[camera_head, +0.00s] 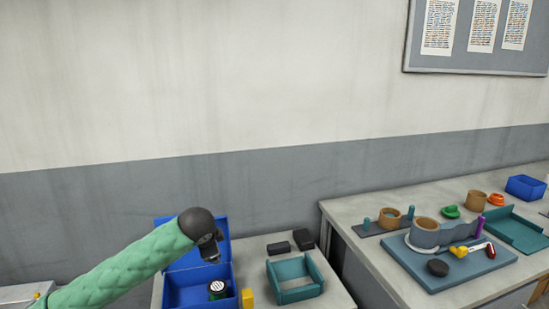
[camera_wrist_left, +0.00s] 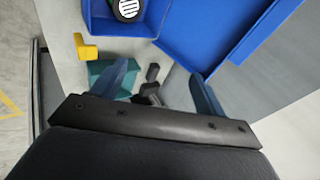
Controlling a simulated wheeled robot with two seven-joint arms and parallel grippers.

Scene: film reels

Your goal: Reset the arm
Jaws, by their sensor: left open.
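My left arm, in a green padded sleeve, comes in from the left in the head view. Its gripper (camera_head: 210,256) hangs over the blue box (camera_head: 184,289) on the near table. In the left wrist view the left gripper (camera_wrist_left: 165,78) has its two blue fingers wide apart, with nothing between them. The blue box (camera_wrist_left: 200,45) also shows at the top there. A dark round reel or can (camera_head: 217,290) with a striped white top sits in the box, and it shows in the left wrist view (camera_wrist_left: 127,9). My right gripper is not in view.
A yellow block (camera_head: 247,298), a teal tray (camera_head: 318,284) and two black blocks (camera_head: 278,248) are on the near table. The right table (camera_head: 350,235) holds a blue-grey board (camera_head: 462,272) with several parts. A gap separates the tables.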

